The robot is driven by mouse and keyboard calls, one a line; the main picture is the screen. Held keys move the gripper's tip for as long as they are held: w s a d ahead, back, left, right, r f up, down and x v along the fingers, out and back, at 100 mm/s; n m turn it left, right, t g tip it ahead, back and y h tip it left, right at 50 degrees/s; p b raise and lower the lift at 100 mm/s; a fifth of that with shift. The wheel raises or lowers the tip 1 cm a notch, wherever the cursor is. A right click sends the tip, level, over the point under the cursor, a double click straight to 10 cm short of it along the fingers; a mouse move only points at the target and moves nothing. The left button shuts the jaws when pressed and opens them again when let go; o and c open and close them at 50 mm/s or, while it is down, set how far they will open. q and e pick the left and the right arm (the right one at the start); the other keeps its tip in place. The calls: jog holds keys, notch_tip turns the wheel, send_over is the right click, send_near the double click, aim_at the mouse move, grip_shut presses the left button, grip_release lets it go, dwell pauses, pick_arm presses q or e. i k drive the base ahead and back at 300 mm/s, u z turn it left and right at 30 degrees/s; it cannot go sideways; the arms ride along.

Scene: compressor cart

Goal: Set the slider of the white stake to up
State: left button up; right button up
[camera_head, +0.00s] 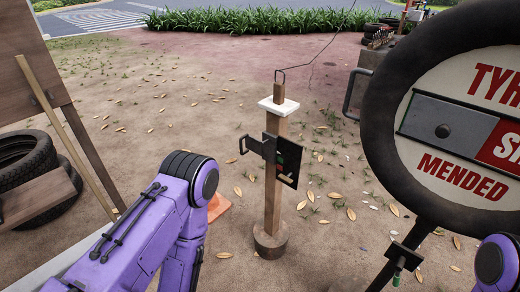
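A wooden stake (272,205) with a white cap (278,105) stands upright in the middle, on a round wooden foot. A dark slider with a handle (257,147) sits on the post, below the cap and above mid-height.
A large round tyre sign (452,180) fills the right side, with a dark bracket and green grip (397,276) below it. Stacked tyres (22,160) and a wooden board (30,65) stand at left. An orange cone (219,207) is partly hidden. Leaf-strewn ground around the stake is open.

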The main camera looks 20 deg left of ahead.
aim_at(268, 148)
jog(key=u, duration=0.55)
jog(key=k, duration=0.65)
jog(key=u, duration=0.85)
jog(key=i, duration=0.9)
jog(key=z, duration=0.65)
jog(key=i, duration=0.7)
jog(key=z, duration=0.75)
